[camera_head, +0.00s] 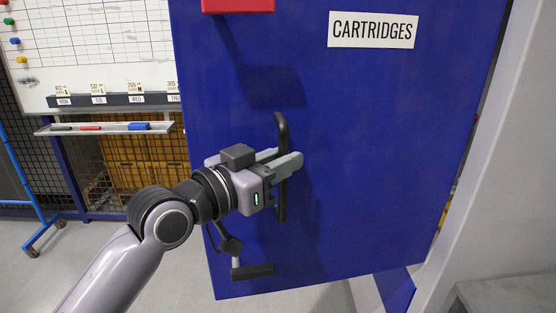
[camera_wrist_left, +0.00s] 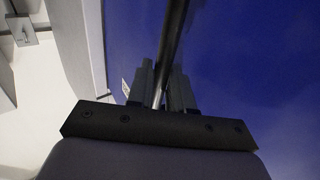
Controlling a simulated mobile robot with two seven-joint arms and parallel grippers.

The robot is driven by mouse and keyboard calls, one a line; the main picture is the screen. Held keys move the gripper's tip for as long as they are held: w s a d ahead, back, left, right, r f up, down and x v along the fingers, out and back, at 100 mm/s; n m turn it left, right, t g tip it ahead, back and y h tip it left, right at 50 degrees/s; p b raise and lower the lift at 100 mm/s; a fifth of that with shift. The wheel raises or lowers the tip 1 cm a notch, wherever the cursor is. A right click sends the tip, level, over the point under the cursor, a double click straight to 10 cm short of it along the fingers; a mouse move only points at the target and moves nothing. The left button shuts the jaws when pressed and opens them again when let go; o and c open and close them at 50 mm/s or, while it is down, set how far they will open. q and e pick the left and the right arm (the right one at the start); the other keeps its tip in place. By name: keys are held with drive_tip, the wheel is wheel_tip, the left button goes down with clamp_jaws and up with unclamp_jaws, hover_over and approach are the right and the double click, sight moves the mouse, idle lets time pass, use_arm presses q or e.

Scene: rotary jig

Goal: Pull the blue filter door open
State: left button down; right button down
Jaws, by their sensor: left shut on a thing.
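The blue filter door (camera_head: 370,150) fills the middle and right of the head view, with a white CARTRIDGES label (camera_head: 373,30) near its top. It stands swung out at an angle, its left edge free in front of the room. A black vertical bar handle (camera_head: 282,125) is on its left part. My left gripper (camera_head: 284,161) is shut on the handle's middle. In the left wrist view the handle (camera_wrist_left: 174,40) runs between the two fingers (camera_wrist_left: 162,85), with the blue door (camera_wrist_left: 245,70) behind. My right gripper is not in view.
A pale wall or frame (camera_head: 500,170) stands right of the door, with a narrow gap between. A black fitting (camera_head: 253,271) sits low on the door's left. A whiteboard (camera_head: 90,50) and marker tray (camera_head: 105,128) are at the left. Grey floor (camera_head: 60,270) is clear at lower left.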

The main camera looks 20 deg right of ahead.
use_arm(q)
drive_tip(key=shift+s+d+r, duration=0.1)
drive_tip(key=shift+s+d, duration=0.1)
drive_tip(key=shift+s, duration=0.15)
drive_tip(key=c, duration=1.1)
unclamp_jaws()
drive_tip(key=shift+d, duration=0.1)
drive_tip(key=shift+c, duration=0.2)
drive_tip(key=shift+w, duration=0.1)
drive_tip(key=b+v, duration=0.1)
drive_tip(key=v, duration=0.6)
